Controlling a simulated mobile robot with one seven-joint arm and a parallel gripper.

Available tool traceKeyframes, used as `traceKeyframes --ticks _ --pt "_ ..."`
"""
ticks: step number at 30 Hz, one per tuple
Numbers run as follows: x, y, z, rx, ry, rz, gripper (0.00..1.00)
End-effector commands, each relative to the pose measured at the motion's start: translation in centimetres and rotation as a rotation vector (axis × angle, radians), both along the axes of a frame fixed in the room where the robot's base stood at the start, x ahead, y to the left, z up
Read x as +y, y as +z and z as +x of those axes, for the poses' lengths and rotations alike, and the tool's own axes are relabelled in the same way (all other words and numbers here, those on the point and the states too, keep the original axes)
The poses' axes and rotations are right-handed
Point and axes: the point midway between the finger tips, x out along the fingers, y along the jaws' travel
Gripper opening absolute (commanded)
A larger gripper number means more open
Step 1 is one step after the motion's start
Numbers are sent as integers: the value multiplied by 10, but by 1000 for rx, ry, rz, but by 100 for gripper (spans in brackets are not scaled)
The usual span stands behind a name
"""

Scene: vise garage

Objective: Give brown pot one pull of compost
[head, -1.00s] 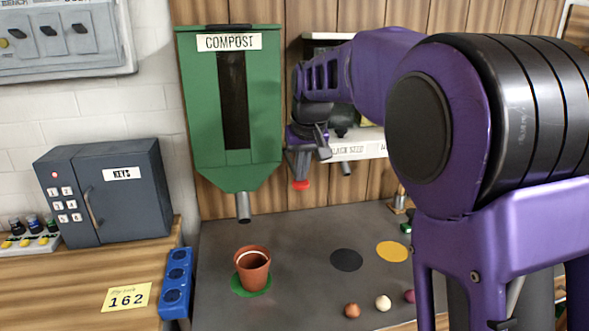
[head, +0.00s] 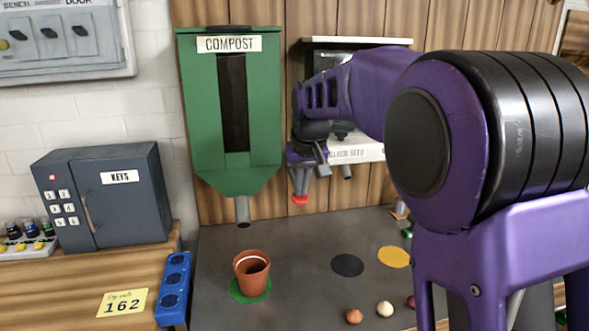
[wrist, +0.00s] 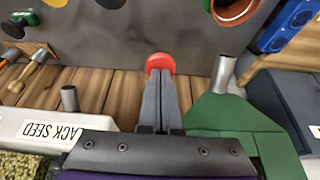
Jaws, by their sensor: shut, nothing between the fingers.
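The brown pot (head: 252,281) stands upright on a green disc (head: 236,291) on the grey bench, and its rim shows at the top of the wrist view (wrist: 236,14). The green compost dispenser (head: 205,120) hangs on the wood wall, with its grey spout (head: 242,209) above and slightly left of the pot. My gripper (head: 301,190) is right of the dispenser's lower taper. In the wrist view its fingers (wrist: 160,90) are together, with nothing between them. A red round knob (wrist: 160,62) shows right at the fingertips, partly covered by them; I cannot tell whether they touch.
A black seed dispenser (wrist: 35,130) with a spout is beside my gripper. Black (head: 347,265) and yellow (head: 394,257) discs and several small balls lie on the bench right of the pot. A blue socket strip (head: 173,290) and key safe (head: 120,200) are at left.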

Motion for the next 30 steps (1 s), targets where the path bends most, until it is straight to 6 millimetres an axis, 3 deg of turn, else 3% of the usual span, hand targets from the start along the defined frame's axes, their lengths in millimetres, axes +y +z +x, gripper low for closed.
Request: traceKeyframes --ticks 21,30 --pt "0 59 0 0 0 0 0" --pt "0 60 0 0 0 0 0"
